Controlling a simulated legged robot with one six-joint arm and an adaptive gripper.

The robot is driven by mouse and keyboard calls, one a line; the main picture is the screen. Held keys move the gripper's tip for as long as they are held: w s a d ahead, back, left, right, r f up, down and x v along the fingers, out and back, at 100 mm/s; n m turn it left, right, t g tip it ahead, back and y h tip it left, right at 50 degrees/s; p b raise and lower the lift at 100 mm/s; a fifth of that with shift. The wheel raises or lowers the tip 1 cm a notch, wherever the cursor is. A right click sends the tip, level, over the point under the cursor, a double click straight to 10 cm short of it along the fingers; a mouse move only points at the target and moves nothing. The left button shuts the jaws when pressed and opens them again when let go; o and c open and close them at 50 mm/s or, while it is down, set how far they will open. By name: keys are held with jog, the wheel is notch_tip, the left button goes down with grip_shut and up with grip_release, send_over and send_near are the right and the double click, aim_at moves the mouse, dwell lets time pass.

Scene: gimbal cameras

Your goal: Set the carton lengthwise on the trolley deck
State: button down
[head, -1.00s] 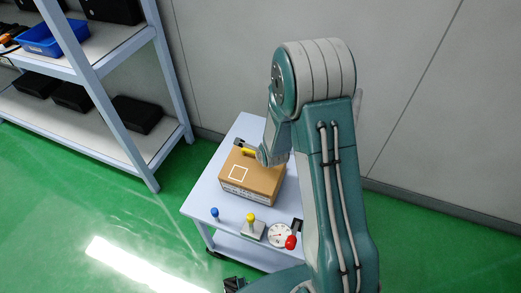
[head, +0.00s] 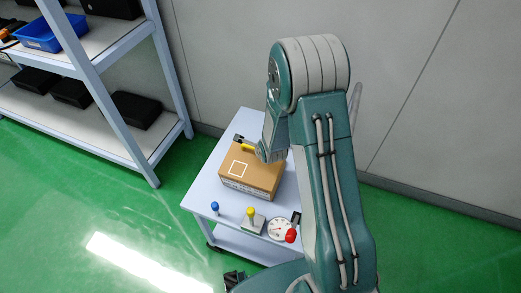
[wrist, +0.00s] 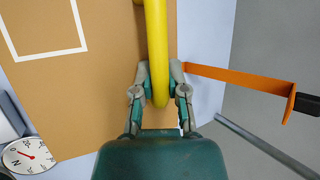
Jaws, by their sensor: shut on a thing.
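The brown carton (head: 262,182) with a white square outline rests on the pale trolley deck (head: 204,196), which also holds several small items at its near end. A yellow handle (head: 248,148) shows at the carton's far top side. In the wrist view my gripper (wrist: 160,78) is shut on this yellow handle (wrist: 157,40), with a finger on each side. The carton (wrist: 85,90) fills the left of that view, and a strip of deck (wrist: 208,55) shows on its right. In the head view my arm hides the deck's right side and part of the carton.
A blue knob (head: 214,207), a yellow knob (head: 251,212), a dial gauge (head: 278,229) and a red knob (head: 291,236) stand at the near deck end. An orange strip (wrist: 240,82) lies right of my gripper. Shelving (head: 110,60) stands left; a wall is behind.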

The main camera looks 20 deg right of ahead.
jog(key=shift+s+f, duration=0.45)
jog(key=shift+f, duration=0.4)
jog(key=shift+w+f, duration=0.1)
jog(key=shift+f, duration=0.15)
jog(key=shift+c, duration=1.9)
grip_release()
jog(key=shift+a, duration=0.15)
jog(key=shift+w+r, duration=0.1)
jog(key=shift+w, duration=0.1)
jog(key=shift+s+r, duration=0.1)
